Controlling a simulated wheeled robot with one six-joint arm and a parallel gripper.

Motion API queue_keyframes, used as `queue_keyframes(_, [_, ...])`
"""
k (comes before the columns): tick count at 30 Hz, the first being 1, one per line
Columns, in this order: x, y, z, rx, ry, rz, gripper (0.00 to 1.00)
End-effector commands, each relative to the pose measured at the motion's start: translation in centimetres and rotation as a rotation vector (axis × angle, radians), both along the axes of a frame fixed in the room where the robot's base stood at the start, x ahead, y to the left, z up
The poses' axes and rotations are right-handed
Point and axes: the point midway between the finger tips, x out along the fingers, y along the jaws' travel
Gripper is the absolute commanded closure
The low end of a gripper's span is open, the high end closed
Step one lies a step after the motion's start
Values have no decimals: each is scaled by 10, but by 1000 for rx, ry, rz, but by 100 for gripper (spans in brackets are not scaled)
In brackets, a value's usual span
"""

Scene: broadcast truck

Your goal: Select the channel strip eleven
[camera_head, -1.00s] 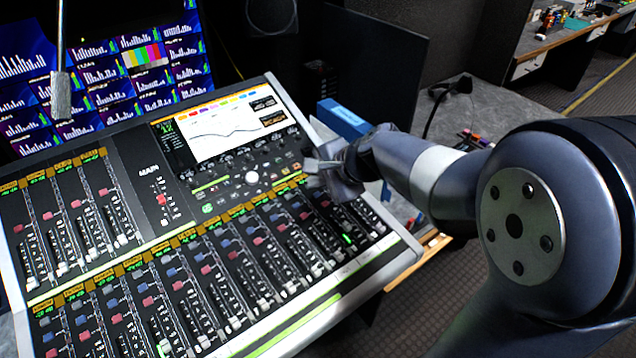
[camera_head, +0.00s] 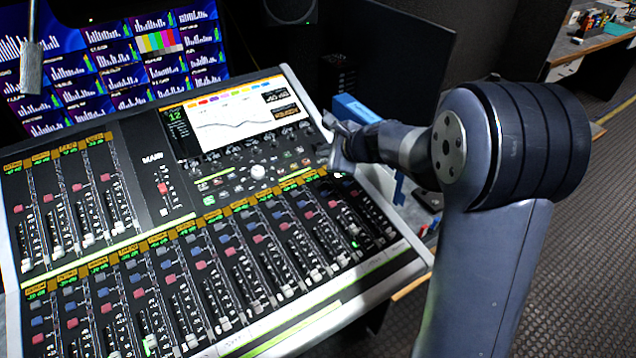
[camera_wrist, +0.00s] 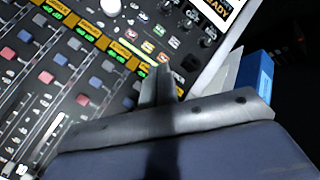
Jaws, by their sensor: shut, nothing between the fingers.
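The mixing console (camera_head: 150,205) fills the left and middle of the head view, with two banks of fader strips and a small screen (camera_head: 235,120) at its upper right. The screen shows what looks like "12" at its left. In the wrist view my gripper (camera_wrist: 160,82) points at the orange and green strip labels and small buttons (camera_wrist: 150,45). I cannot tell whether it touches the panel. The strip under the fingertips is partly hidden, and its number is unreadable.
A blue box (camera_head: 352,108) stands just beyond the console's right edge, also in the wrist view (camera_wrist: 262,75). A dark panel (camera_head: 405,50) stands behind. A microphone (camera_head: 31,65) hangs at the upper left before the monitor wall (camera_head: 110,60). Floor is clear at right.

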Motion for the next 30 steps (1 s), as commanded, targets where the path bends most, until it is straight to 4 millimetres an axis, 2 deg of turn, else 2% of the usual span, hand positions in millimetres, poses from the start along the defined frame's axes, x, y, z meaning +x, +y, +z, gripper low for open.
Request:
queue_keyframes(8, [2, 1, -20, -1, 0, 1, 100])
queue_keyframes(21, [8, 6, -78, -1, -1, 1, 100])
queue_keyframes(30, [10, 7, -87, -1, -1, 1, 100])
